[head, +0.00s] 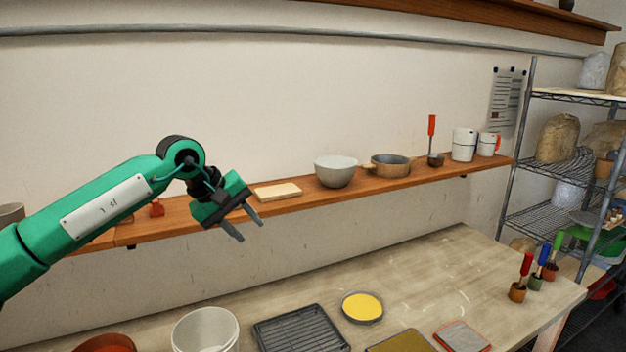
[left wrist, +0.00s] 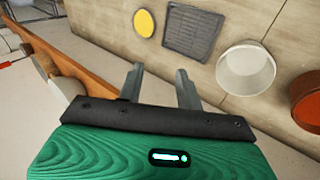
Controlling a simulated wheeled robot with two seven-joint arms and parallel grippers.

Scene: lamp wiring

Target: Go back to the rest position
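My left gripper (head: 246,226) is in front of the wall shelf, above the back of the table, with its fingers pointing down and to the right. Its two fingers are apart with nothing between them, as the left wrist view (left wrist: 161,84) also shows. The gripper appears close to the shelf's front edge; I cannot tell the exact gap. My right gripper is not in view.
The wooden shelf (head: 375,183) holds a board (head: 278,191), a bowl (head: 336,171), a pan (head: 390,165) and white mugs (head: 464,145). On the table (head: 420,270) are a black rack (head: 300,330), a yellow dish (head: 362,307) and a white bucket (head: 205,330). Wire shelving (head: 550,195) stands right.

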